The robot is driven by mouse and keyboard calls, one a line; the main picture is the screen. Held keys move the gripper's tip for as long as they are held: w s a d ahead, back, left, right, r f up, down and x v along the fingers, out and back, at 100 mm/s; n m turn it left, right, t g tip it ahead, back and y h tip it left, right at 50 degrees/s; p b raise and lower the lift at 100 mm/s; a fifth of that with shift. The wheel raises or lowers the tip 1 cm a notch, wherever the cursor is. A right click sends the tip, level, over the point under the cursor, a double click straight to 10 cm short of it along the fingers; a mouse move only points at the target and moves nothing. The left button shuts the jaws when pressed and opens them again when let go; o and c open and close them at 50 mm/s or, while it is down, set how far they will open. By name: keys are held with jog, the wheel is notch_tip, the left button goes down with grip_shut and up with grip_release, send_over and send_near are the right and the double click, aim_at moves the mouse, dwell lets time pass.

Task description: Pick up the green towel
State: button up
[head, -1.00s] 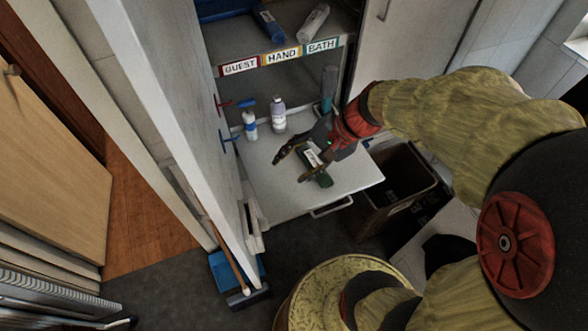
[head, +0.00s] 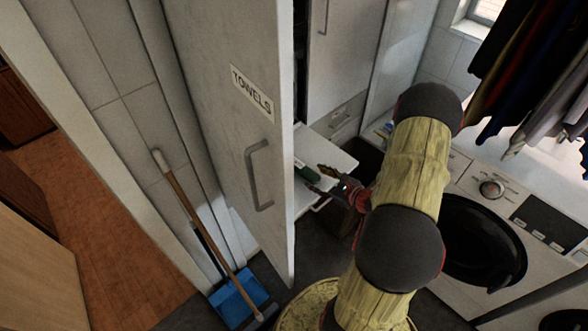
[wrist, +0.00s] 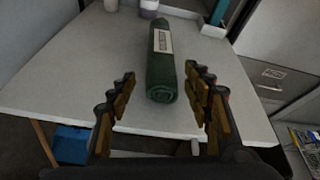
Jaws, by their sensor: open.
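The green towel (wrist: 161,75) is rolled up with a pale label band. It lies on a white pull-out shelf (wrist: 60,82), its rolled end facing my gripper in the wrist view. In the head view the towel (head: 306,172) shows only partly beside the cupboard door's edge. My gripper (wrist: 161,112) is open and empty. Its two fingers are apart in front of the towel's near end, one on each side of its line. In the head view my gripper (head: 316,179) is at the shelf's right front. I cannot tell whether a finger touches the towel.
A tall cupboard door labelled TOWELS (head: 252,95) stands open, hiding the shelf's left part. A blue dustpan (head: 238,296) and broom stand left below. A washing machine (head: 540,225) is at the right. Bottles (wrist: 149,7) stand at the shelf's back.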

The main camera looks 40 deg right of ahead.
aim_at(300, 168)
jog(key=x, duration=0.4)
jog(key=shift+w, duration=0.15)
jog(key=shift+r+b+x, duration=0.2)
jog(key=shift+b+x, duration=0.05)
jog(key=shift+x, duration=1.05)
jog(key=shift+r+b+x, duration=0.15)
jog(key=shift+b+x, duration=0.1)
jog(key=shift+x, duration=1.05)
jog(key=shift+w, duration=0.15)
jog(key=shift+c, duration=0.7)
jog(key=c, duration=0.8)
jog(key=shift+r, duration=0.15)
